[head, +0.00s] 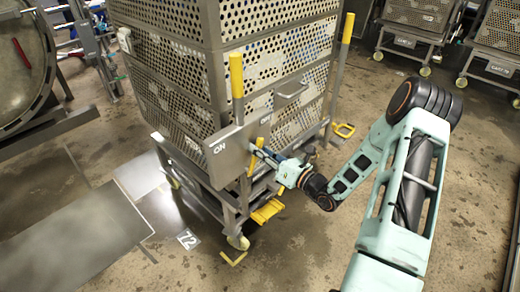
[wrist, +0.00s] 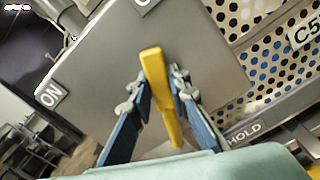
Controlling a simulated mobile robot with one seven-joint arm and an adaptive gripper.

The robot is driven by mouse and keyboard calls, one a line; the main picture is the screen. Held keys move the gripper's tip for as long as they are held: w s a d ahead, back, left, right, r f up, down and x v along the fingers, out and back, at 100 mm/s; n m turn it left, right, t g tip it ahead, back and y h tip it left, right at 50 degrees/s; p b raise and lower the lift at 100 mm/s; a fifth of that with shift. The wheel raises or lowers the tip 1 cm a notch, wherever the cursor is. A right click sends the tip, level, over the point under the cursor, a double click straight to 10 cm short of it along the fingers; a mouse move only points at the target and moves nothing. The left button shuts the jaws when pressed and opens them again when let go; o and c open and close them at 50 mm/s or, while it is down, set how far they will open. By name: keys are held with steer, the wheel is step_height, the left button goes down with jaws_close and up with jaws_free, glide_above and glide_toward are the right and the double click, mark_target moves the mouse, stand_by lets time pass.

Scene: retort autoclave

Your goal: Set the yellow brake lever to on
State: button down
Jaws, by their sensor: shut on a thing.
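The yellow brake lever (head: 252,161) is on a grey plate (head: 226,160) on the side of a tall perforated cart. My gripper (wrist: 156,92) is shut around the lever, which also shows in the wrist view (wrist: 153,66) between its blue-grey fingers.
The perforated cart (head: 190,75) has yellow-topped upright handles (head: 237,75) beside the plate. A yellow pedal (head: 267,211) sits low near a caster. Other carts (head: 410,42) stand at the back right; the floor at the right is clear.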

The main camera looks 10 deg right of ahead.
steer(key=c, duration=1.8)
jaws_free()
